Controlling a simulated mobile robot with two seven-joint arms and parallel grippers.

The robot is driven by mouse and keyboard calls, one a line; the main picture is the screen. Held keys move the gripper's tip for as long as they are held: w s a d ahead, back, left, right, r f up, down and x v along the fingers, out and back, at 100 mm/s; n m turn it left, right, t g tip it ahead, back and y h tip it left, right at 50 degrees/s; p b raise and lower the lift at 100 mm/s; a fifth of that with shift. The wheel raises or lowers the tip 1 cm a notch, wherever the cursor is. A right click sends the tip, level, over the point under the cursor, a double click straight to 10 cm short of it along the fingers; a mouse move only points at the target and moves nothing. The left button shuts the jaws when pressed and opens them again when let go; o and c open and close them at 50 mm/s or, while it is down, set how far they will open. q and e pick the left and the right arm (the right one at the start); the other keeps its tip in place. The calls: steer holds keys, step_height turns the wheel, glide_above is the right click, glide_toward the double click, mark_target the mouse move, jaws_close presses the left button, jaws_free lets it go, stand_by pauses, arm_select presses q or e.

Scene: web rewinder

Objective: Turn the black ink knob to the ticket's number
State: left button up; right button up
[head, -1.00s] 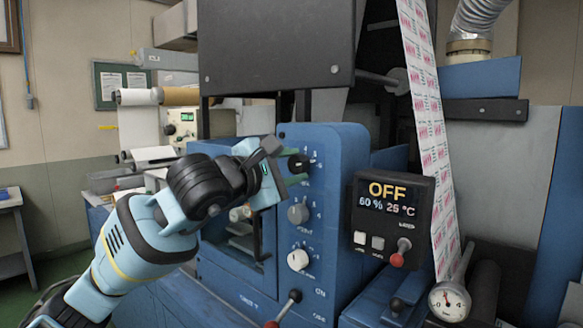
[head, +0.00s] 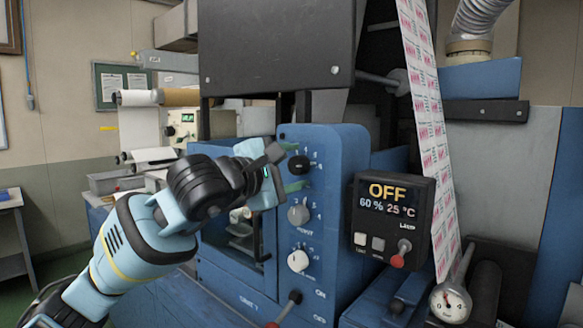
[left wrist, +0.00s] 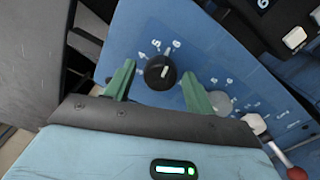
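The black ink knob (head: 299,164) is the top knob on the blue control panel (head: 340,150). The left wrist view shows the knob (left wrist: 160,72) with a pale pointer mark and a dial of numbers; 4, 5 and 6 are legible above it. I cannot tell surely which number the mark points at. My left gripper (head: 291,167) is open in front of the panel. In the left wrist view its green fingers (left wrist: 159,86) stand on either side of the knob, apart from it. No ticket can be made out. My right gripper is in neither view.
Below are a grey knob (head: 298,214), a white knob (head: 298,260) and a red-tipped lever (head: 285,308). A dark display box (head: 393,215) reading OFF juts out at right, beside the printed web (head: 432,140). A gauge (head: 450,303) stands low right.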

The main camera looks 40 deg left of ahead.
arm_select(q)
steer(key=shift+s, duration=0.1)
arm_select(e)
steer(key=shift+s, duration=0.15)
arm_select(q)
steer(key=shift+s+f, duration=0.1)
steer(key=shift+s, duration=0.2)
steer(key=s+b, duration=0.2)
steer(key=s, duration=0.5)
steer(key=shift+a, duration=0.3)
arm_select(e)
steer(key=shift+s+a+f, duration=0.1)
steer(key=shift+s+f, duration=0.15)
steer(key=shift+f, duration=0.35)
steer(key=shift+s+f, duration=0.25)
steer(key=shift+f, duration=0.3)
